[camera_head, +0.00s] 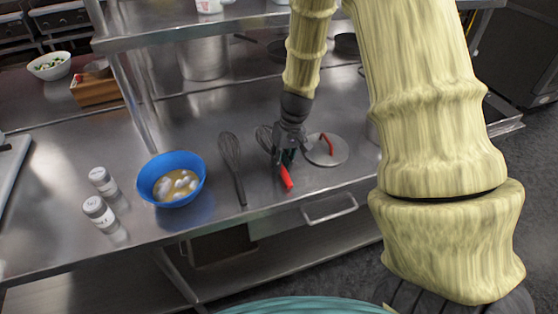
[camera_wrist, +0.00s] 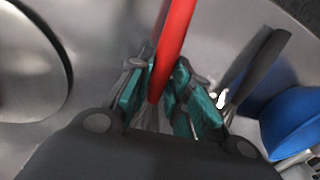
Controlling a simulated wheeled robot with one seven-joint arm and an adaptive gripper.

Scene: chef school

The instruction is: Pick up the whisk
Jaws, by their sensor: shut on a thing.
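A whisk with a red handle (camera_head: 287,178) lies on the steel counter (camera_head: 225,262), its wire head partly hidden behind my gripper. My gripper (camera_head: 284,157) is low over the counter and shut on this whisk. In the wrist view, the red handle (camera_wrist: 176,38) runs between the teal fingertips (camera_wrist: 159,98) of my gripper. A second whisk, with a dark handle (camera_head: 240,190), lies on the counter just left of my gripper. Its handle also shows in the wrist view (camera_wrist: 262,62).
A blue bowl (camera_head: 158,196) with pale contents stands left of the whisks. Two shakers (camera_head: 103,181) (camera_head: 100,214) stand farther left. A round metal lid with a red handle (camera_head: 338,151) lies close right of my gripper. A steel shelf (camera_head: 150,36) hangs above the counter.

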